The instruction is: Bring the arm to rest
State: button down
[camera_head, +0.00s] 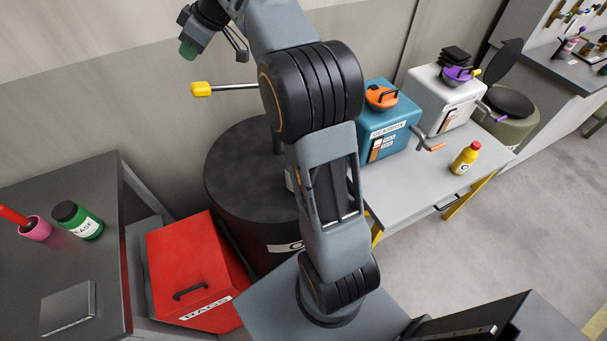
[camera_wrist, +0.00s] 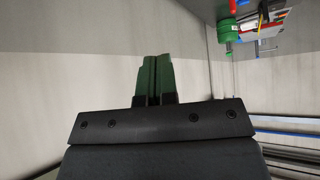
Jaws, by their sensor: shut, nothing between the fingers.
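My arm rises from its base in the middle of the head view and bends to the upper left. My gripper (camera_head: 188,50) is at the top left of that view, high in front of the wall, with green fingertips. In the wrist view my gripper (camera_wrist: 154,58) points at the pale wall, and its two green fingers are together with nothing between them. The gripper touches nothing that I can see.
A dark table (camera_head: 80,265) stands left, with a green jar (camera_head: 85,225) and pink cup (camera_head: 36,229). A red box (camera_head: 185,262) and black drum (camera_head: 240,165) stand near my base. A right table (camera_head: 440,185) bears a blue gearbox (camera_head: 388,130), white box (camera_head: 440,95) and yellow bottle (camera_head: 465,160). A yellow-tipped lever (camera_head: 202,90) is below my gripper.

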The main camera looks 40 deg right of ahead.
dwell(0.4)
jog(key=s+f+m+h, duration=0.2)
jog(key=s+f+m, duration=0.1)
jog(key=s, duration=0.6)
jog(key=s+f+m+h, duration=0.2)
jog(key=s+f, duration=0.3)
jog(key=s, duration=0.5)
jog(key=s+f+m+h, duration=0.2)
jog(key=s+f+m, duration=0.3)
jog(key=s, duration=0.5)
jog(key=shift+s+a+g, duration=0.25)
jog(key=shift+a+g, duration=0.05)
jog(key=shift+g, duration=0.1)
